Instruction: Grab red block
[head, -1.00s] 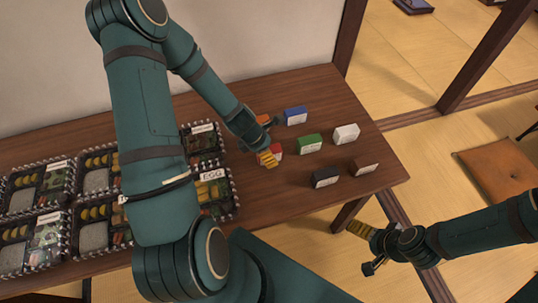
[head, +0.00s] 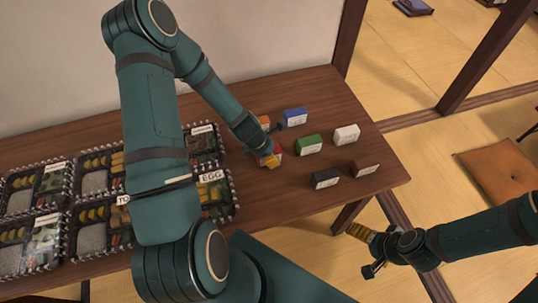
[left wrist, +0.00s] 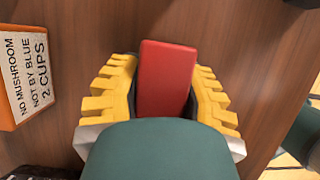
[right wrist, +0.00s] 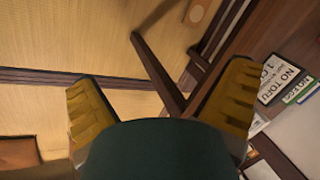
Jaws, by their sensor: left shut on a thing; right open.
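The red block (left wrist: 166,78) stands between the yellow fingers of my left gripper (left wrist: 162,95) in the left wrist view. The fingers are shut on its two sides. In the head view my left gripper (head: 270,159) is low over the table, and the red block (head: 277,150) shows only partly behind the fingers. I cannot tell whether it still touches the table. My right gripper (head: 360,233) is open and empty, off the table's front right edge; its spread fingers also show in the right wrist view (right wrist: 160,105).
An orange block (left wrist: 15,80) with a label is beside the red one. Blue (head: 294,116), green (head: 309,145), white (head: 346,134), black (head: 325,178) and brown (head: 364,167) blocks stand to the right on the wooden table (head: 270,205). Bento boxes (head: 60,190) fill the left.

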